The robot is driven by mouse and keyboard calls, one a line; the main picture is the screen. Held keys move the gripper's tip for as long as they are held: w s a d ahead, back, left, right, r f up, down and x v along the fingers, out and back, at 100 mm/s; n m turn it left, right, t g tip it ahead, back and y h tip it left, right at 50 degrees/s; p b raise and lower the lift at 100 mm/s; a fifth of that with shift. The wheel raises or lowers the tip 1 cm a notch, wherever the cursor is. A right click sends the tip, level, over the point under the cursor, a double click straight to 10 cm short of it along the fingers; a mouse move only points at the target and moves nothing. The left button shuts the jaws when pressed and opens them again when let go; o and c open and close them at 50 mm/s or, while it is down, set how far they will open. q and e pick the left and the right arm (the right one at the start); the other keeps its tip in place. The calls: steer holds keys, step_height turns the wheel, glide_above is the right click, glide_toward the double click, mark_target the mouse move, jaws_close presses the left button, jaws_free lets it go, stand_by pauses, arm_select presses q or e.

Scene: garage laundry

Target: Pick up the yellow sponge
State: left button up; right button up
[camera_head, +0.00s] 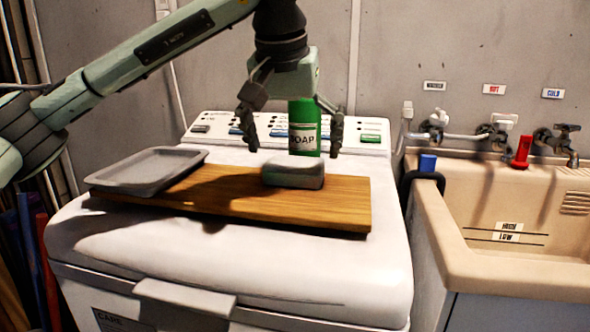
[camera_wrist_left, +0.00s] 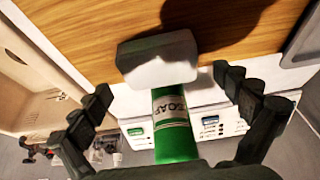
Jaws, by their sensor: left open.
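No yellow sponge shows in either view. A pale grey block with rounded edges (camera_head: 293,174) lies on the wooden board (camera_head: 220,196); it also shows in the left wrist view (camera_wrist_left: 158,60). My left gripper (camera_head: 292,150) points down above and a little behind the block, its fingers spread wide and empty. In the left wrist view my left gripper (camera_wrist_left: 165,95) has one finger on each side, with the block beyond the tips. A green soap bottle (camera_head: 304,112) stands just behind the block, between the fingers as seen; it also shows in the wrist view (camera_wrist_left: 171,122). My right gripper is out of view.
A grey tray (camera_head: 147,171) sits on the board's left end. The board lies on a white washing machine (camera_head: 240,262) with a control panel behind. A beige sink (camera_head: 450,230) with taps stands at right, holding a blue item (camera_head: 427,162) and a red item (camera_head: 521,152) on its rim.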

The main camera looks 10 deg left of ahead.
arm_select(q)
steer(key=shift+x, duration=1.2)
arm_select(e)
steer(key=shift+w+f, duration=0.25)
arm_select(q)
steer(key=shift+c, duration=0.6)
steer(key=c, duration=0.5)
steer(key=shift+c, duration=0.5)
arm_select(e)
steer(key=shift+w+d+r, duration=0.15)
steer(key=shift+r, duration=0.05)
arm_select(q)
steer(key=shift+r, duration=0.1)
steer(key=shift+w+r, duration=0.1)
steer(key=shift+r, duration=0.4)
steer(key=s+b, duration=0.2)
steer(key=s, duration=1.6)
steer(key=shift+r+b, duration=0.2)
steer(key=shift+b, duration=0.2)
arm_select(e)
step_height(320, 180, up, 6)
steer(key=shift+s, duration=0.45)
